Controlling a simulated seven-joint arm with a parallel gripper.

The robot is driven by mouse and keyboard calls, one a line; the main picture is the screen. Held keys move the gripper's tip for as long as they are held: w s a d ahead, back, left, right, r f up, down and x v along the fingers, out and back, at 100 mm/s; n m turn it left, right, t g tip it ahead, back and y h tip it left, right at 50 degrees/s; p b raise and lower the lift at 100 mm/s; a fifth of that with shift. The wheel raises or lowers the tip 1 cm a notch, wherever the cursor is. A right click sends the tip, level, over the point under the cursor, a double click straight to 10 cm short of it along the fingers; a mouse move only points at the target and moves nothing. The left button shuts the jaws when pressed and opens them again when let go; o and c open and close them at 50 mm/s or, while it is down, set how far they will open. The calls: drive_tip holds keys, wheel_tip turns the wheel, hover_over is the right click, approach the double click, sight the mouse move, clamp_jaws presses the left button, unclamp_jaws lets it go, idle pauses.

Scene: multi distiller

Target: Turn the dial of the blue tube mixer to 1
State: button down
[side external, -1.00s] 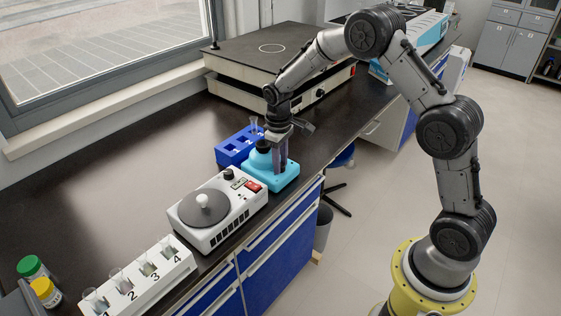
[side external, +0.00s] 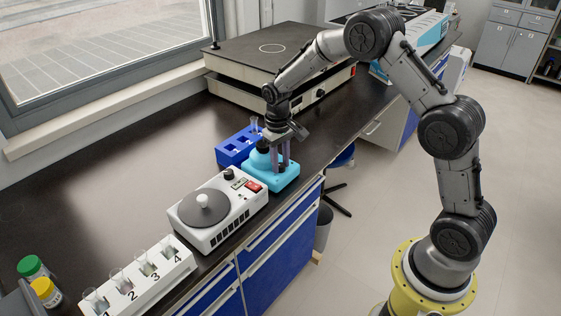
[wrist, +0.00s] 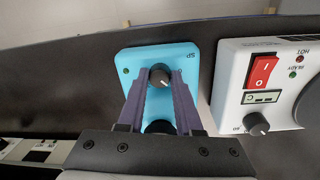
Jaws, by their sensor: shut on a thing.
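The blue tube mixer (side external: 262,181) stands on the dark bench, and its light blue top (wrist: 193,58) fills the middle of the wrist view. Its dial (wrist: 160,76) is a small dark knob with a pale pointer mark. My gripper (side external: 279,164) points down over the mixer. In the wrist view its two purple fingers (wrist: 160,82) are on either side of the dial, shut on it. The mixer's dark cup (side external: 263,146) is beside the fingers and partly hidden by them in the wrist view. The dial's scale numbers are too small to read.
A white hotplate stirrer (side external: 218,210) with a red switch stands close to the mixer. A blue tube rack (side external: 232,152) is just behind it. A white numbered rack (side external: 140,281) is at the front left. The left of the bench (side external: 100,185) is clear.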

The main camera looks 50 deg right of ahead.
drive_tip(key=c, duration=0.6)
unclamp_jaws()
drive_tip(key=shift+r, duration=0.1)
drive_tip(key=r, duration=1.3)
drive_tip(key=shift+a+r, duration=0.35)
drive_tip(key=shift+w, duration=0.1)
